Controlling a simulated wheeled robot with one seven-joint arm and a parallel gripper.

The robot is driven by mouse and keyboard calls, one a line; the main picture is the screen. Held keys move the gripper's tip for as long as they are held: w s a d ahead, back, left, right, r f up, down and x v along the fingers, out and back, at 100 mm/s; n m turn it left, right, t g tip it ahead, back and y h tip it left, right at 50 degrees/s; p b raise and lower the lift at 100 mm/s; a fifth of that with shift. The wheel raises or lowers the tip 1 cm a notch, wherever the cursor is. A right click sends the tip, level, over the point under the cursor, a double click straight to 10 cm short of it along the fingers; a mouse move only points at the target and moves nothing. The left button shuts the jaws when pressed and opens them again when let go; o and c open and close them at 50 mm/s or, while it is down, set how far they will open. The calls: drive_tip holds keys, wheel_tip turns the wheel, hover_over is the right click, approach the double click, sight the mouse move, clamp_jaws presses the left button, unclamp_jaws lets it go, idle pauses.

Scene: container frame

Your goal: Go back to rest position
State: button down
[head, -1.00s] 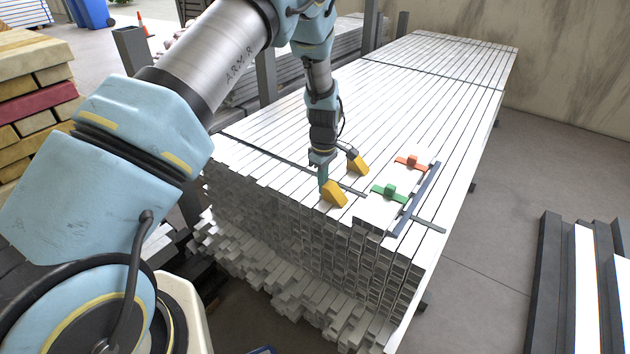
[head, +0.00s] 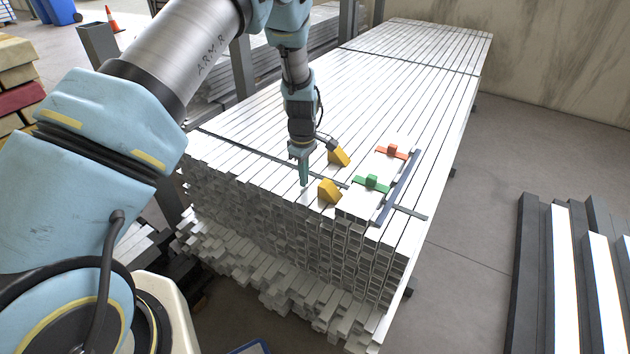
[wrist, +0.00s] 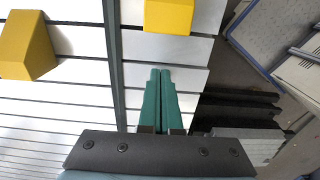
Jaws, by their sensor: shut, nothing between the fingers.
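My gripper (head: 304,183) is shut and empty, its green fingers pointing down just above the top of the stacked metal profiles (head: 400,85). In the wrist view the two green fingers (wrist: 161,75) lie side by side with nothing between them. A yellow wedge block (head: 329,191) sits on the profiles just right of the fingertips. A second yellow wedge block (head: 340,156) sits farther back, to the right of the gripper. Both wedges also show in the wrist view, one at the top middle (wrist: 168,14) and one at the left (wrist: 25,45).
A green-handled piece (head: 371,183) and an orange-handled piece (head: 392,151) lie on the stack to the right, beside a dark bar (head: 398,187). More dark and white profiles (head: 562,270) lie on the floor at right. Open floor lies between them and the stack.

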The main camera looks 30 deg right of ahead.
wheel_tip(320, 180, up, 9)
drive_tip(key=w+a+r+m+p, duration=0.1)
drive_tip(key=w+a+r, duration=0.2)
drive_tip(key=a+r, duration=0.5)
drive_tip(key=s+a+r+m+p, duration=0.1)
drive_tip(key=a+r, duration=0.2)
drive_tip(key=a, duration=0.4)
drive_tip(key=s+a+r+m+t+p, duration=0.1)
drive_tip(key=a+r, duration=0.3)
drive_tip(key=a, duration=0.3)
drive_tip(key=s+a+r+m+p, duration=0.1)
drive_tip(key=s+a+r+p, duration=0.15)
drive_tip(key=a, duration=0.55)
drive_tip(key=s+a+r+m, duration=0.3)
drive_tip(key=s+a, duration=0.3)
drive_tip(key=a, duration=0.2)
drive_tip(key=shift+s+a+r+t+p, duration=0.15)
drive_tip(key=shift+a+r+t+p, duration=0.15)
drive_tip(key=shift+a+p, duration=0.1)
